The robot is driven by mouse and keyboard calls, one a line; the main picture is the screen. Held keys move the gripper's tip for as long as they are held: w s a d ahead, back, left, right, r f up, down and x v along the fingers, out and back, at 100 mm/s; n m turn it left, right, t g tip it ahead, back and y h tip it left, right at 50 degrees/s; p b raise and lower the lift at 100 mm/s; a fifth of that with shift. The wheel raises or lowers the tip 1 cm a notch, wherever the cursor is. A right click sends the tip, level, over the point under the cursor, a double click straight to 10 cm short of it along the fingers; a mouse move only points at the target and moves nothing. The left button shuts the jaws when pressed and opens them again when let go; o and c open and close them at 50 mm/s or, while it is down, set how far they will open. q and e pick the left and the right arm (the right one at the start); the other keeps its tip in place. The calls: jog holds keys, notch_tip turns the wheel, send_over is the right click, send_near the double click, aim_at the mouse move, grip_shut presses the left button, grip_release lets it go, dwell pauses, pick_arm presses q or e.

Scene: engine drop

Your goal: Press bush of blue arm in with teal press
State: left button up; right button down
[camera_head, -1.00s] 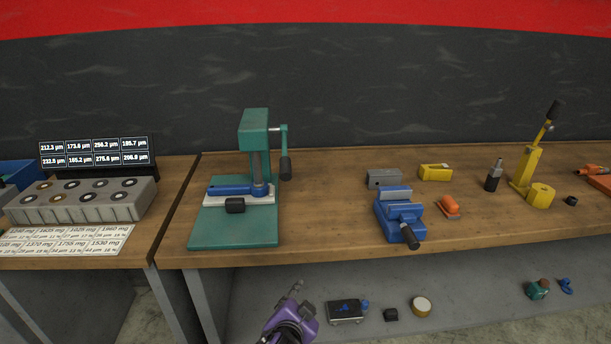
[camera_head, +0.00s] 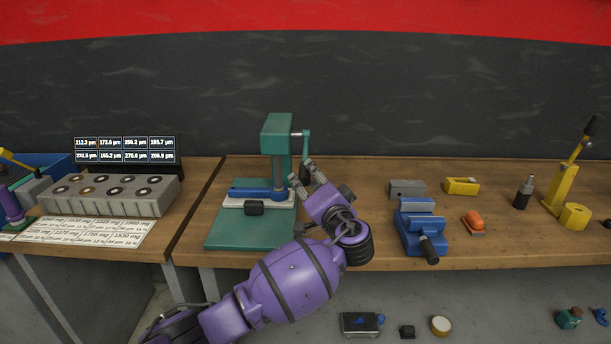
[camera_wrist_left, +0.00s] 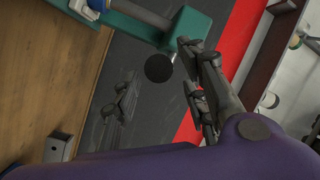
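The teal press (camera_head: 276,135) stands on the bench, its side lever (camera_head: 306,147) hanging down to a black grip (camera_head: 304,173). The blue arm (camera_head: 250,192) lies flat across the press's pale support plate (camera_head: 232,205), one end at the ram (camera_head: 278,178). I cannot make out the bush. My left gripper (camera_head: 328,178) is open and empty, just right of and in front of the lever grip. In the left wrist view, the black grip (camera_wrist_left: 158,68) is just beyond the open fingers (camera_wrist_left: 188,65), apparently apart from them. My right gripper is out of view.
A blue vise (camera_head: 421,228), a grey block (camera_head: 407,189) and a yellow block (camera_head: 462,186) are to the right. A yellow lever tool (camera_head: 564,190) stands farther right. A grey holder with rings (camera_head: 115,202) sits on the left bench. Bare bench lies behind my gripper.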

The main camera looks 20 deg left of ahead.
aim_at(305, 157)
pick_arm(q)
jog(key=shift+x, duration=1.8)
jog(key=shift+d, duration=0.1)
grip_shut()
